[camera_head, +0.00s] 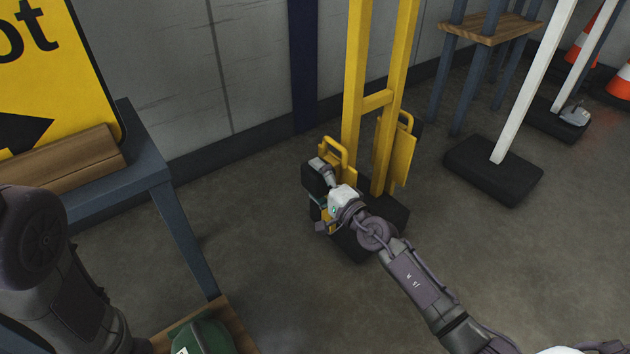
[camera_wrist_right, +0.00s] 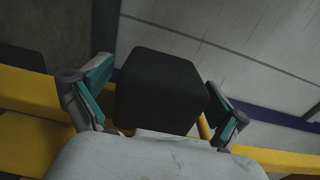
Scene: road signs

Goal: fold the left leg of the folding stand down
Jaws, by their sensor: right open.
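The yellow folding stand (camera_head: 378,98) stands upright on the floor at the middle of the head view. Its left leg (camera_head: 335,152) is at the stand's left side and is raised, with a black block-shaped foot (camera_head: 316,177). My right gripper (camera_head: 322,213) is low beside this leg and hides part of it. In the right wrist view a black block (camera_wrist_right: 160,92), seemingly the foot, shows between the two open teal-padded fingers of the gripper (camera_wrist_right: 160,78). I cannot tell whether they touch it. My left gripper is out of view.
The stand's right leg (camera_head: 404,155) is folded up too. A blue table (camera_head: 160,178) with a yellow sign (camera_head: 60,60) stands at left. A black base (camera_head: 492,172) with a white post is at right. Open floor lies in front of the stand.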

